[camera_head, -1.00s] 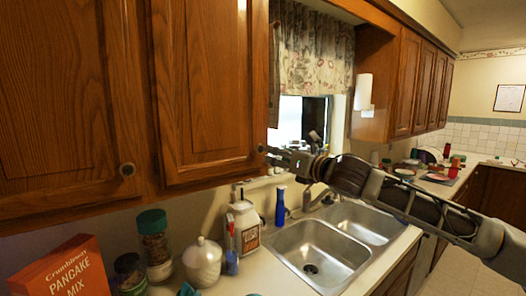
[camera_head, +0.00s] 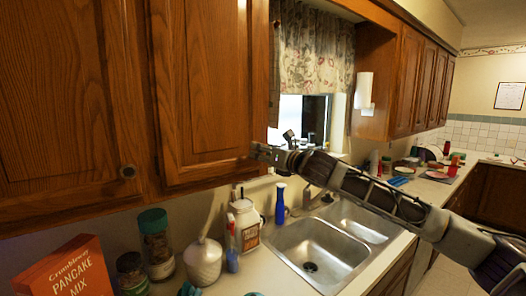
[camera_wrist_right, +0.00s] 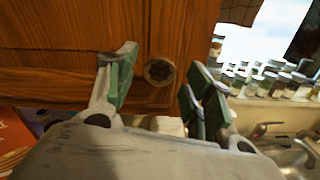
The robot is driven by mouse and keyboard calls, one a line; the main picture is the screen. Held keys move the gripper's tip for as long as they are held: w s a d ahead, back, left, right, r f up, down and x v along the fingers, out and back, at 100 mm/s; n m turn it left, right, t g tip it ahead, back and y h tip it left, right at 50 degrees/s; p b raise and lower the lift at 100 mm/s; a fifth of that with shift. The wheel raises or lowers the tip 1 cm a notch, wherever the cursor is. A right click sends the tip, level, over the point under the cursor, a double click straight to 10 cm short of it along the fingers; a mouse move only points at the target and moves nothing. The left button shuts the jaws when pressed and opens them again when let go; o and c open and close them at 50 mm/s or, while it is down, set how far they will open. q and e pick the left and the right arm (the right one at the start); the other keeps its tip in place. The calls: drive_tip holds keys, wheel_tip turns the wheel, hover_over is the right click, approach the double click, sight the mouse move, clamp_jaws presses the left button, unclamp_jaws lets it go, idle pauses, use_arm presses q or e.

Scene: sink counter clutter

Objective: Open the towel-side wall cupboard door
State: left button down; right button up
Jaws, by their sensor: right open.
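The near wooden wall cupboard has two doors, a left door (camera_head: 62,100) and a right door (camera_head: 205,90). Both look shut. The right door's round dark knob (camera_wrist_right: 159,71) sits at its lower right corner and shows between my right gripper's fingers in the wrist view. My right gripper (camera_head: 262,152) is open at that corner and hides the knob in the head view. In the wrist view its fingers (camera_wrist_right: 154,85) stand either side of the knob, with gaps visible. A white towel roll (camera_head: 363,90) hangs on the side of the far wall cupboard (camera_head: 410,85). My left gripper is not in view.
Below are a pancake mix box (camera_head: 72,268), spice jars (camera_head: 155,243), a white sugar pot (camera_head: 203,262), a white bottle (camera_head: 245,225) and a blue bottle (camera_head: 280,204). The double sink (camera_head: 315,250) lies beneath my right arm. A curtain (camera_head: 312,50) hangs right of the near cupboard.

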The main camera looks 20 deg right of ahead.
drive_tip(key=shift+w+a, duration=0.15)
drive_tip(key=shift+w, duration=0.15)
drive_tip(key=shift+c, duration=0.3)
clamp_jaws()
